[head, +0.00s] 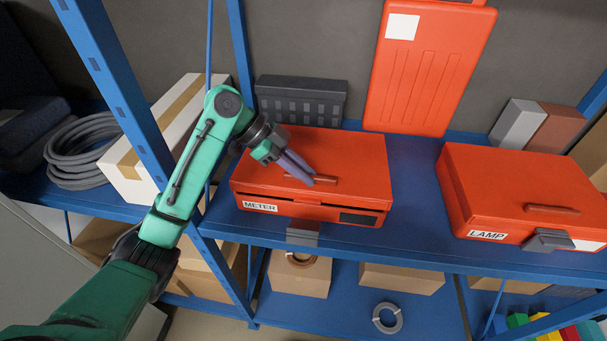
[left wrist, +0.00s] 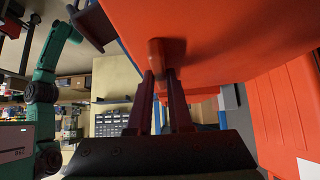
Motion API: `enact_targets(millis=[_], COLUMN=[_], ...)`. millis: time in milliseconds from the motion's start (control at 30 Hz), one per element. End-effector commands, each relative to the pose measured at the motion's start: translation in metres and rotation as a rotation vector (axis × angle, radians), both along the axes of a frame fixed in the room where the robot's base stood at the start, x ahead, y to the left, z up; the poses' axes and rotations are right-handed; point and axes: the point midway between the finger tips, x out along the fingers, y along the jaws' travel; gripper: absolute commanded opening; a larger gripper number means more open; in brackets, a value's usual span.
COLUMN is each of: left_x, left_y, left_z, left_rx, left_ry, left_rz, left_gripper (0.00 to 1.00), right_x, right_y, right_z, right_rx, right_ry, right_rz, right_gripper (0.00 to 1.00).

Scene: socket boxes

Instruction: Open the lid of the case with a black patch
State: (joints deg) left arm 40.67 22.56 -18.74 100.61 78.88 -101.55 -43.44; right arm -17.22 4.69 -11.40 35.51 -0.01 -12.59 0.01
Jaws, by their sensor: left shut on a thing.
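The red case labelled METER (head: 262,207) stands on the blue shelf, with a black patch (head: 358,219) at the right of its front. A dark gap runs under the front edge of its lid (head: 345,150), so the lid looks slightly raised. Its grey latch (head: 303,228) hangs down in front. My left gripper (head: 308,180) is shut on the red-brown lid handle (head: 325,181). In the left wrist view the fingers (left wrist: 168,80) close on the handle (left wrist: 158,52) against the red lid (left wrist: 225,35). My right gripper does not show.
A red case labelled LAMP (head: 520,185) stands to the right, with bare shelf (head: 415,190) between. An upright ribbed red panel (head: 425,75) with a white patch is behind. A blue post (head: 120,85), white box (head: 150,145) and cable coil (head: 80,150) are left.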

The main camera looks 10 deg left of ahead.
Motion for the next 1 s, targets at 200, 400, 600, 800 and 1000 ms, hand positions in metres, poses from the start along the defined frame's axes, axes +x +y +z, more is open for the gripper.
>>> enact_targets(millis=[200,400,600,800,1000], left_x=[0.012,0.029,0.05,0.067,0.076], left_y=[0.0,0.0,0.0,0.0,0.001], left_z=[0.029,0.059,0.085,0.1,0.106], left_rx=[-0.004,-0.004,-0.004,-0.001,0.002], left_ry=[-0.01,-0.01,-0.008,-0.005,-0.003], left_rz=[0.001,0.001,0.004,0.005,0.007], left_gripper=[0.0,0.0,0.0,0.0,0.0], right_x=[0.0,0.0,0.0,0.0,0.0], right_y=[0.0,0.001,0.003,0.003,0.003], right_z=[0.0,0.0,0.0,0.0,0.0], right_rx=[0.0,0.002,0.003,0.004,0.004], right_ry=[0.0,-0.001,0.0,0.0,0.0], right_rz=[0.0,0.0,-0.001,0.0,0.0], right_gripper=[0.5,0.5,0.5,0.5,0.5])
